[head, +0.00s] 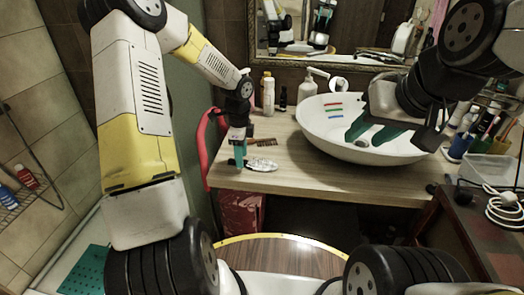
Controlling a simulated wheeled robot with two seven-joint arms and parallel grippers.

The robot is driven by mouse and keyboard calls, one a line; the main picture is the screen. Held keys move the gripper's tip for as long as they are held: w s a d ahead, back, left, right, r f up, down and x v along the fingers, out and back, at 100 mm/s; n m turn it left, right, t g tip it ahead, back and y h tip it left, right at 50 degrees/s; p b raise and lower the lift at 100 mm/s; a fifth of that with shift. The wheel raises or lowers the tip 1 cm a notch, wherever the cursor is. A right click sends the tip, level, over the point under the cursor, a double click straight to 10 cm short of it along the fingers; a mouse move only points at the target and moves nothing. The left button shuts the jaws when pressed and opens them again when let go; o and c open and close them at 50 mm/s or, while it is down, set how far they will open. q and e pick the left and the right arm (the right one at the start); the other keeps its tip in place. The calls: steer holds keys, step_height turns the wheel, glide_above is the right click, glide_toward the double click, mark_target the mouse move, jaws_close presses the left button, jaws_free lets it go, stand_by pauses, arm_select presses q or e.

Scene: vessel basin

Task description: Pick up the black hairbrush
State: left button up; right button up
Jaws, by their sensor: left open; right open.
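A thin dark brush- or comb-like object (264,142) lies on the wooden counter (300,178), just right of my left gripper. It is small in the picture, and I cannot be sure that it is the black hairbrush. My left gripper (238,154) points down over the counter's left end, its teal fingers open. It partly covers the near end of this object; whether they touch is unclear. A silvery oval object (262,165) lies close to the fingertips on the near side. My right gripper (370,132) is open and empty above the white basin.
The white basin (325,142) holds the counter's middle. Bottles and a white dispenser (308,84) stand behind it. Cups with brushes (460,146), a clear tray (488,168) and a white cable (503,208) crowd the right. A red curved object (202,148) stands at the counter's left edge.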

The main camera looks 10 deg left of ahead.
arm_select(q)
steer(key=shift+f, duration=0.65)
jaws_close()
steer(key=shift+r, duration=0.15)
